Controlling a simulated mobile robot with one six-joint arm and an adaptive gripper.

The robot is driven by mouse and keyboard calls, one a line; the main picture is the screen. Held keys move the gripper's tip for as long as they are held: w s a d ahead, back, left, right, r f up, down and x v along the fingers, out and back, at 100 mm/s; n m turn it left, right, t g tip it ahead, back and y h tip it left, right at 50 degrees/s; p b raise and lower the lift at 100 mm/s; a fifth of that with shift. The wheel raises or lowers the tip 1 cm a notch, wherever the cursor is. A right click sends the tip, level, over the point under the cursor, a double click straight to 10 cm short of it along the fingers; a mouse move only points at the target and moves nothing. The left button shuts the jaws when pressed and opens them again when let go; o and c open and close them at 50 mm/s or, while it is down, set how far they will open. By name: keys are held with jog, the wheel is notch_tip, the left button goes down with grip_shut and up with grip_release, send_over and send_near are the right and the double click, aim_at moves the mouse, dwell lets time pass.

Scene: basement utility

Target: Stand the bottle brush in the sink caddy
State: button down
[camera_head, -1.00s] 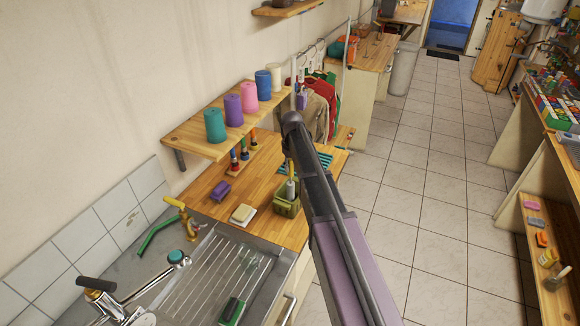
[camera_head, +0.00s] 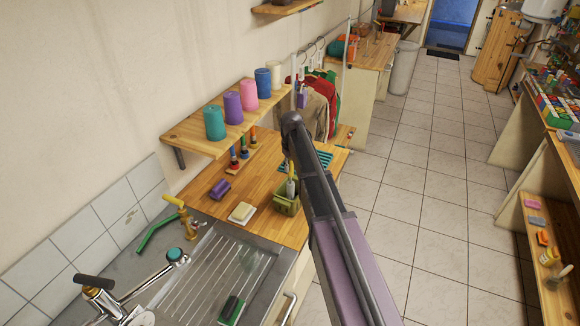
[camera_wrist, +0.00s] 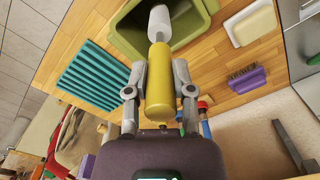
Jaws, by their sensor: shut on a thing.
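My gripper (camera_wrist: 157,75) is shut on the yellow handle of the bottle brush (camera_wrist: 160,88). The brush's white head (camera_wrist: 160,26) points away from the gripper, over the mouth of the olive-green sink caddy (camera_wrist: 122,35). In the head view the brush (camera_head: 291,188) looks roughly upright, with its lower end at the opening of the caddy (camera_head: 285,206). I cannot tell how deep the head sits inside. The caddy stands on the wooden counter. My arm hides part of the gripper (camera_head: 289,160) in the head view.
A teal ribbed mat (camera_wrist: 92,75) lies beside the caddy. A cream sponge on a white dish (camera_head: 242,212) and a purple brush (camera_head: 220,189) are on the counter (camera_head: 260,185). The shelf (camera_head: 195,140) with coloured cups overhangs behind. The metal sink drainboard (camera_head: 215,265) is in front.

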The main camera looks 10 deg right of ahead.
aim_at(291, 176)
jog(key=shift+f+b, duration=1.6)
jog(key=shift+f, duration=0.05)
dwell(1.4)
dwell(0.4)
jog(key=shift+c, duration=2)
grip_release()
jog(key=s+f+m+b, duration=0.1)
jog(key=s+f+b, duration=0.1)
jog(key=s, duration=1.2)
jog(key=s+f+m+b, duration=0.2)
jog(key=s+f+b, duration=0.1)
jog(key=s, duration=1.2)
jog(key=shift+a, duration=0.25)
